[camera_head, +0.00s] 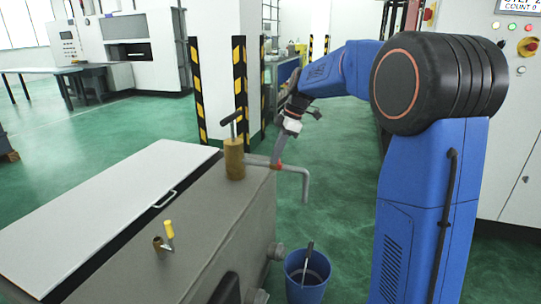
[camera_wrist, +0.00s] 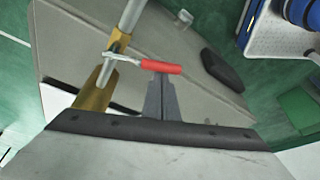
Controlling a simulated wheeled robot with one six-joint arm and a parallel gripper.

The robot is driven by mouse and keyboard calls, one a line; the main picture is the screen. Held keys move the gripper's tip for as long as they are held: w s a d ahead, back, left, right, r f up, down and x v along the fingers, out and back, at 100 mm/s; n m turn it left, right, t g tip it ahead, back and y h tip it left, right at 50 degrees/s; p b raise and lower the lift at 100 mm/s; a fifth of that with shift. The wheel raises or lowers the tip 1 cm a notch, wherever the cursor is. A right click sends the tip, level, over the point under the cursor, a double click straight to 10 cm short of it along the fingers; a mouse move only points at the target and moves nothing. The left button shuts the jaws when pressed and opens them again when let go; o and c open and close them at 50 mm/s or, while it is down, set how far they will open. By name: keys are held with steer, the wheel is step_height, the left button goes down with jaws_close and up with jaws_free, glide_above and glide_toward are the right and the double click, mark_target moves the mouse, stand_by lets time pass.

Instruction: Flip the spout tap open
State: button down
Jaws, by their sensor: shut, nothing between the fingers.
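The spout tap has a red lever (camera_wrist: 162,67) on a metal stem at a brass fitting (camera_wrist: 118,42) of the grey spout pipe (camera_wrist: 131,14). In the head view the red of the tap (camera_head: 276,166) is small, on the bent spout (camera_head: 305,185) beside the brass pump body (camera_head: 234,158). My gripper (camera_wrist: 160,78) is shut and empty, its fingertips right at the red lever's underside in the wrist view. I cannot tell whether they touch. In the head view my gripper (camera_head: 277,156) points down just above the tap.
The spout stands out from a grey tank (camera_head: 215,235) with a pale lid (camera_head: 110,205). A yellow-handled valve (camera_head: 168,230) is on its top. A blue bucket (camera_head: 293,262) with a tool in it stands on the floor below the spout. Open green floor lies behind.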

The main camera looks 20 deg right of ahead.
steer(key=d+n, duration=0.2)
steer(key=d, duration=0.1)
steer(key=w+d+n+g, duration=0.1)
steer(key=d+n, duration=0.1)
steer(key=n, duration=0.1)
steer(key=w+d+n+g, duration=0.1)
steer(key=d+n, duration=0.1)
steer(key=d, duration=0.1)
steer(key=shift+w+d, duration=0.1)
steer(key=shift+d, duration=0.25)
steer(key=shift+w+d+r, duration=0.1)
stand_by(0.6)
